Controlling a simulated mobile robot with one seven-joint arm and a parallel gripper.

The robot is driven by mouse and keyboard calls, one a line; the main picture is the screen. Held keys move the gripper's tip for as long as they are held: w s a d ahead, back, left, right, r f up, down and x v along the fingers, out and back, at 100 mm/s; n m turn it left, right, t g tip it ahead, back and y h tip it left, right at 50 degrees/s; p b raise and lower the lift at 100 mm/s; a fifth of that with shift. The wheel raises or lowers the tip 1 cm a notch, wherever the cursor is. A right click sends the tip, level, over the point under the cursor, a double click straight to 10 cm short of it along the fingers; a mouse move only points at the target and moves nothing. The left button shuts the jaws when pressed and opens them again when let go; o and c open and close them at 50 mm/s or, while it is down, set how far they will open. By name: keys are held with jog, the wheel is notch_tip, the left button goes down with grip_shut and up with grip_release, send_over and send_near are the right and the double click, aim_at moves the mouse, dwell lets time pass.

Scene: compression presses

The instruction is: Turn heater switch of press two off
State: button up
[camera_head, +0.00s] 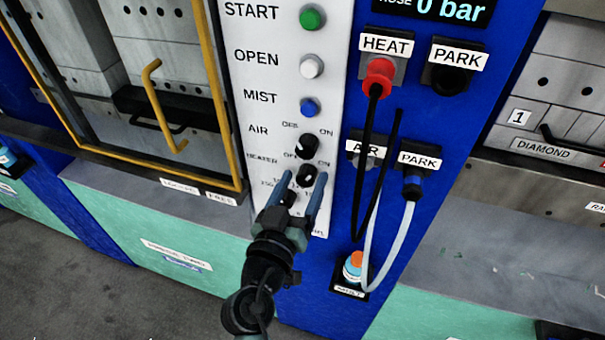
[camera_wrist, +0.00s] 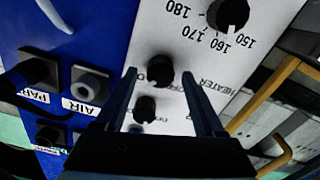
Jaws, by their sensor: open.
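The heater switch (camera_head: 306,175) is a small black knob on the white control panel (camera_head: 262,110), below the AIR knob (camera_head: 307,146), with OFF and ON printed above it. The same heater switch shows in the wrist view (camera_wrist: 160,69) beside the word HEATER; its exact setting is hard to read. My gripper (camera_head: 304,179) is open in front of the panel, its two blue fingers reaching up on either side of the switch. In the wrist view my gripper (camera_wrist: 159,75) has the knob between its fingertips, with gaps on both sides. A label on the green base (camera_head: 177,255) appears to read PRESS TWO.
The temperature dial (camera_wrist: 228,15) is close to the switch. START, OPEN and MIST buttons (camera_head: 308,107) sit higher. Hoses hang to the right from the red HEAT plug (camera_head: 378,75) and the lower PARK plug (camera_head: 412,186). A yellow-framed door (camera_head: 205,60) is left.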

jog(key=shift+w+d, duration=0.1)
jog(key=shift+w, duration=0.25)
grip_shut()
dwell(0.4)
jog(key=n+b, duration=0.1)
jog(key=n, duration=0.4)
jog(key=shift+f+n, duration=0.1)
jog(key=shift+n, duration=0.2)
jog(key=n, duration=0.6)
jog(key=shift+p, duration=0.4)
jog(key=shift+f+n, duration=0.1)
jog(key=shift+n, duration=0.2)
